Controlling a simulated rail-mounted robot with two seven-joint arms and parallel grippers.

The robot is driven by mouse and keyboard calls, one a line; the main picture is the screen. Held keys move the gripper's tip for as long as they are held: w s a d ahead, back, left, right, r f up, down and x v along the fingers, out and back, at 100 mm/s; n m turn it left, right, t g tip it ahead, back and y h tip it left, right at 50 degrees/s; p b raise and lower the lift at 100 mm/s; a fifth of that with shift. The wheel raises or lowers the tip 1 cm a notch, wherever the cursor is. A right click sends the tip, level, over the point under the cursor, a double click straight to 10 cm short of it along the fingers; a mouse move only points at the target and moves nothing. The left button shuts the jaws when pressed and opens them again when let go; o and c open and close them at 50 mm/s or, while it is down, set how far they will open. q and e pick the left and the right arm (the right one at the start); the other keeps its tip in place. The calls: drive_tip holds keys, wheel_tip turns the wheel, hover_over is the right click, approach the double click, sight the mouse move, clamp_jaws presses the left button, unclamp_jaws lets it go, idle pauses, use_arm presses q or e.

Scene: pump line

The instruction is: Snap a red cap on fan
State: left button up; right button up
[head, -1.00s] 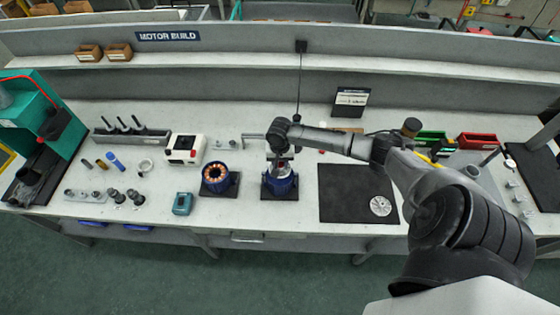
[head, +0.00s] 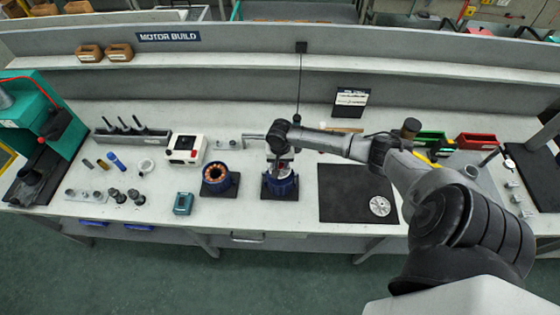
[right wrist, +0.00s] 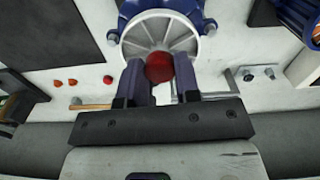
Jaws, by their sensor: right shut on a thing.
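My right gripper (head: 279,152) is shut on a red cap (right wrist: 159,67), which sits between the fingertips in the right wrist view. Behind the cap is the pale ribbed fan (right wrist: 160,38) on the end of a blue motor (right wrist: 196,10). The cap overlaps the lower-middle part of the fan there; I cannot tell whether they touch. In the head view the motor (head: 281,188) stands on a dark base, and the gripper is directly over it, hiding much of the fan. My left gripper is not in view.
Three loose red caps, one of them here (right wrist: 107,78), lie on the bench. A second blue motor housing with copper windings (head: 215,174) stands to the left. A black mat (head: 345,185) with a silver disc (head: 380,206) lies to the right. A thin cable hangs behind the gripper.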

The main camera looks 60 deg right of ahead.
sight(280, 164)
drive_tip(key=o, duration=1.1)
drive_tip(key=shift+c, duration=0.2)
wheel_tip(280, 164, up, 3)
drive_tip(key=p, duration=0.3)
drive_tip(key=shift+f, duration=0.15)
wheel_tip(280, 164, up, 2)
drive_tip(key=p, duration=0.3)
